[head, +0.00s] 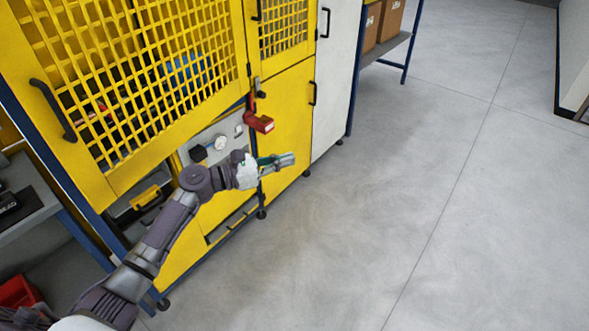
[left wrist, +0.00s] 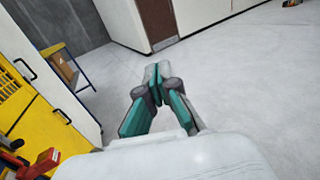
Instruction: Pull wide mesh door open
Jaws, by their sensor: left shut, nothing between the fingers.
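The wide mesh door (head: 178,117) is a yellow panel with a square grid at the upper left of the head view. Its black bar handle (head: 53,110) is near its left edge. I cannot tell whether it stands slightly ajar. My left gripper (head: 287,160) is shut and empty, below and right of the wide door, in front of the lower yellow cabinet front, well away from the handle. In the left wrist view its teal fingers (left wrist: 152,75) meet at the tips over bare floor. My right gripper is in neither view.
A round gauge (head: 220,142) is on the panel below the wide door. A grey shelf (head: 30,205) stands at the left. Open concrete floor (head: 400,200) lies to the right.

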